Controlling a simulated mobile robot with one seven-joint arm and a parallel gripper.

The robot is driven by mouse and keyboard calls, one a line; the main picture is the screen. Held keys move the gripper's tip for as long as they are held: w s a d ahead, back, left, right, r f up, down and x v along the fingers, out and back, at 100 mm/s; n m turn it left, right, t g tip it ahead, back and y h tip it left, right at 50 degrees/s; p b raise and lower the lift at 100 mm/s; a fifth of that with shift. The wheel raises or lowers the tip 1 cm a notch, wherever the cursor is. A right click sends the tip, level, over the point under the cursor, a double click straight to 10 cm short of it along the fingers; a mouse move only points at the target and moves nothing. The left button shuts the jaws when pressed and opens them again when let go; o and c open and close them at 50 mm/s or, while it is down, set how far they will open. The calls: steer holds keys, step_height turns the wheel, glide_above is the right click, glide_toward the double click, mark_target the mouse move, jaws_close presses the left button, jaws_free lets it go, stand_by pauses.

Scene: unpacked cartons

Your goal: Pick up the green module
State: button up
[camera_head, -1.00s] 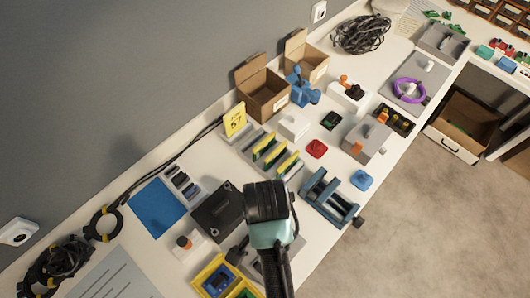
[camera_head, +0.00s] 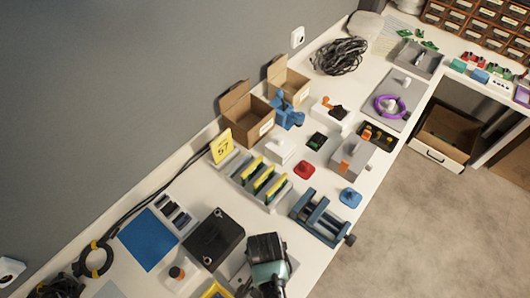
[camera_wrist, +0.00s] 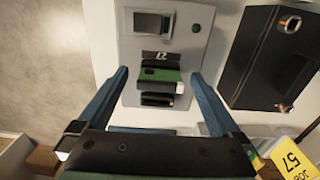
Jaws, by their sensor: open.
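The green module (camera_wrist: 160,74) is a small green-and-black block in the wrist view, with a pale part at its right end. It sits on a grey fixture (camera_wrist: 135,48), above a dark slotted piece. My gripper (camera_wrist: 159,82) is open, with one finger left and one right of the module. A gap shows on both sides, and I cannot tell the height between fingertips and module. In the head view my gripper (camera_head: 267,262) is over the front part of the bench, beside the black box (camera_head: 214,238). The module is hidden there.
The black box also shows in the wrist view (camera_wrist: 268,60), close to the right finger. The yellow sign (camera_head: 221,148), a rack with yellow-edged boards (camera_head: 262,180) and a blue vise (camera_head: 318,216) stand farther along the bench. A blue mat (camera_head: 148,238) lies to the left.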

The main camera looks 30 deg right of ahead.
jaws_close()
stand_by(0.5)
step_height(320, 180, up, 10)
stand_by(0.6)
